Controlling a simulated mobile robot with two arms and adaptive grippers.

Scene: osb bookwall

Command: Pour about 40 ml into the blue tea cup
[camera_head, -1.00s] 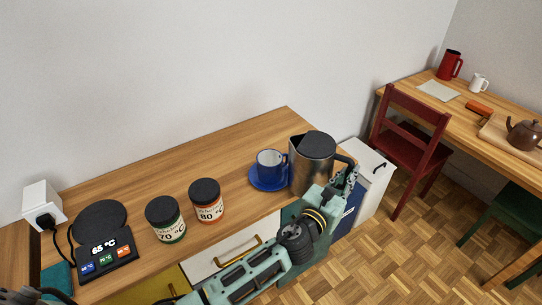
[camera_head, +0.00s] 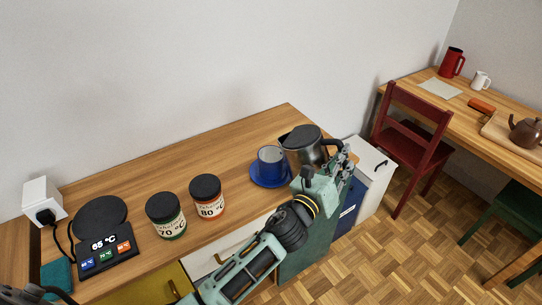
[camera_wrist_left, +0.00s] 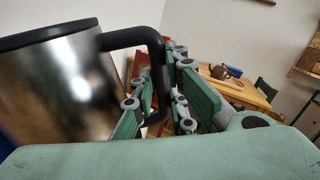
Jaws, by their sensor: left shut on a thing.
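The blue tea cup (camera_head: 271,161) stands upright on a blue saucer (camera_head: 267,181) near the right end of the wooden counter. The steel kettle (camera_head: 307,151) with its black lid is just right of the cup. It looks tipped left, its spout near the cup's right rim. My left gripper (camera_head: 338,165) is shut on the kettle's black handle, right of the body. The left wrist view shows the handle (camera_wrist_left: 156,70) between the fingers and the kettle body (camera_wrist_left: 60,90) at left. No liquid stream shows, and the cup's contents are unclear. My right gripper is out of view.
Two jars, marked 70 °C (camera_head: 166,217) and 80 °C (camera_head: 207,198), stand left of the cup. A kettle base (camera_head: 100,217) with a control panel reading 65 °C is further left. The counter behind the cup is clear. A red chair (camera_head: 410,140) stands right.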

